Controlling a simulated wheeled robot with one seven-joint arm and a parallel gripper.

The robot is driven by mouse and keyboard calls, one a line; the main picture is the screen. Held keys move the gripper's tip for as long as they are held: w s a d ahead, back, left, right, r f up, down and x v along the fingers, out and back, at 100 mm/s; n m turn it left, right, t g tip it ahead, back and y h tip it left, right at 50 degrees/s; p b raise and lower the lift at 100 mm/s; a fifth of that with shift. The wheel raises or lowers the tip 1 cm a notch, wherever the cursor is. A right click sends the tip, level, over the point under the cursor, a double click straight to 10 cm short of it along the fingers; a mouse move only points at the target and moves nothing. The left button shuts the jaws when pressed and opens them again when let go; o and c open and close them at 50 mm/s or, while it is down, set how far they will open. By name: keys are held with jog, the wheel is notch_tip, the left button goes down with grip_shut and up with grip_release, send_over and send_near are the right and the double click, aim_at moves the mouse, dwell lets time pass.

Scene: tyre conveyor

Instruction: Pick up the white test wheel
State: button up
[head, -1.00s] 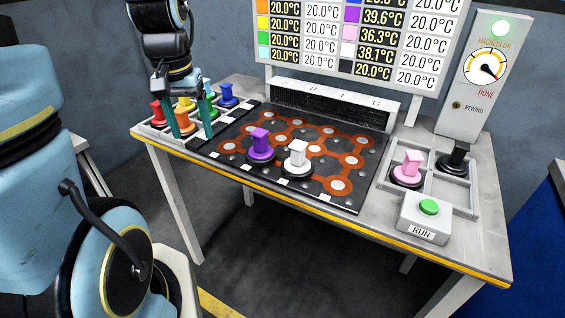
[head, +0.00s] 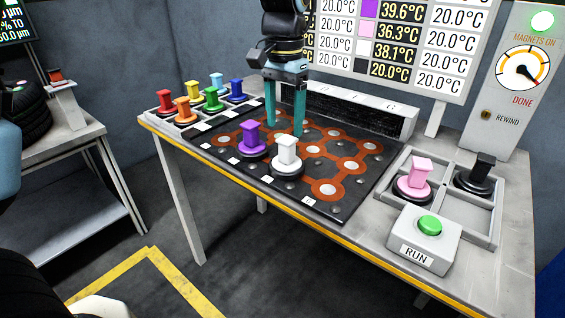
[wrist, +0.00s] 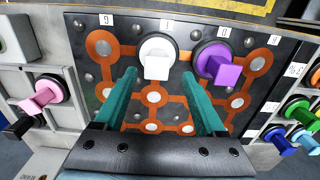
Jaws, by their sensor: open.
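The white test wheel (head: 287,158) stands upright on the dark board with orange tracks (head: 330,205), near its front edge. It also shows in the wrist view (wrist: 157,58), beyond my fingertips and roughly between their lines. My gripper (head: 285,128) is open and empty, pointing down over the board, behind the purple and white wheels in the head view. In the wrist view its two teal fingers (wrist: 158,75) are spread apart, and neither visibly touches a wheel. The purple wheel (head: 252,142) stands just left of the white one in the head view.
A left tray (head: 170,125) holds several coloured wheels. A right tray (head: 455,218) holds a pink wheel (head: 416,177) and a black wheel (head: 478,175). A RUN button box (head: 422,240) stands at the front right. A low grey block (head: 350,110) borders the board's back.

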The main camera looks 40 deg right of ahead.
aim_at(287, 139)
jog(key=shift+s+d+f+p, duration=0.1)
jog(key=shift+f+p, duration=0.4)
jog(key=shift+f, duration=1.4)
jog(key=shift+s+d+f+p, duration=0.1)
jog(key=shift+f+p, duration=0.35)
jog(key=shift+f, duration=1.4)
grip_shut()
